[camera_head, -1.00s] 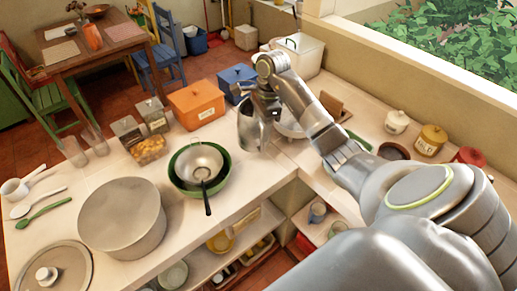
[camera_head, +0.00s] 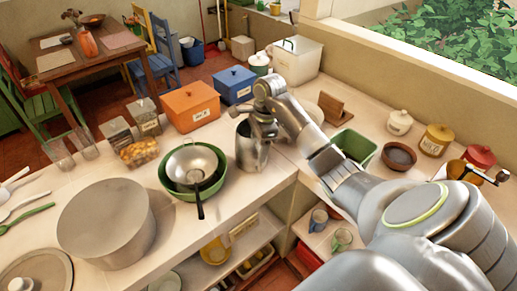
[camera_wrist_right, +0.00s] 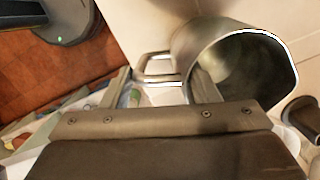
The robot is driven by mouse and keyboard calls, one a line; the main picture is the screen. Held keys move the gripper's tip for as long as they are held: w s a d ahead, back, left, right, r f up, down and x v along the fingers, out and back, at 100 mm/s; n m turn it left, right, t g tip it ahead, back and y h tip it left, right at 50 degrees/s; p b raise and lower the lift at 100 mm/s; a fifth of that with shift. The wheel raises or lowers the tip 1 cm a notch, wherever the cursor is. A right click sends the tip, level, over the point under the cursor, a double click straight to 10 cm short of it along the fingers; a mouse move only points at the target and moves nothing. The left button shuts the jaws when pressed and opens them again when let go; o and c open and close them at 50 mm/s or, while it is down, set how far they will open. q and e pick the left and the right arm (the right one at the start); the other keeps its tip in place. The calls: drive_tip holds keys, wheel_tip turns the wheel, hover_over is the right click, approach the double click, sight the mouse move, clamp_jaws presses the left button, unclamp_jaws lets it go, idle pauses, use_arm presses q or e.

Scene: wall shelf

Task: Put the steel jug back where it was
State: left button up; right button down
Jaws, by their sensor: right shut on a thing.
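The steel jug (camera_head: 249,150) is at the counter's inner corner, just right of the green bowl with the sieve. It looks about upright, and I cannot tell if its base touches the counter. My right gripper (camera_head: 264,127) is shut on it at its upper, handle side. In the right wrist view the jug (camera_wrist_right: 195,48) shows its open mouth and its handle (camera_wrist_right: 158,66) near the fingers of the gripper (camera_wrist_right: 163,92). The exact grip is partly hidden. My left gripper is not in view.
A sieve (camera_head: 193,163) rests in a green bowl (camera_head: 168,180) left of the jug. Orange (camera_head: 190,108) and blue (camera_head: 234,87) boxes stand behind. A large pot (camera_head: 105,220) is at left. A green tray (camera_head: 354,146) and a brown bowl (camera_head: 399,156) are at right.

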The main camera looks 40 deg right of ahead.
drive_tip(key=c, duration=0.5)
unclamp_jaws()
drive_tip(key=shift+s, duration=0.1)
drive_tip(key=shift+r, duration=0.1)
wheel_tip(320, 180, up, 3)
drive_tip(key=shift+d+r+p, duration=0.1)
drive_tip(key=shift+d+p, duration=0.05)
drive_tip(key=shift+p, duration=0.4)
wheel_tip(320, 180, up, 9)
drive_tip(key=d+p, duration=0.1)
drive_tip(key=p, duration=0.7)
drive_tip(key=shift+s+d, duration=0.2)
drive_tip(key=shift+f, duration=0.2)
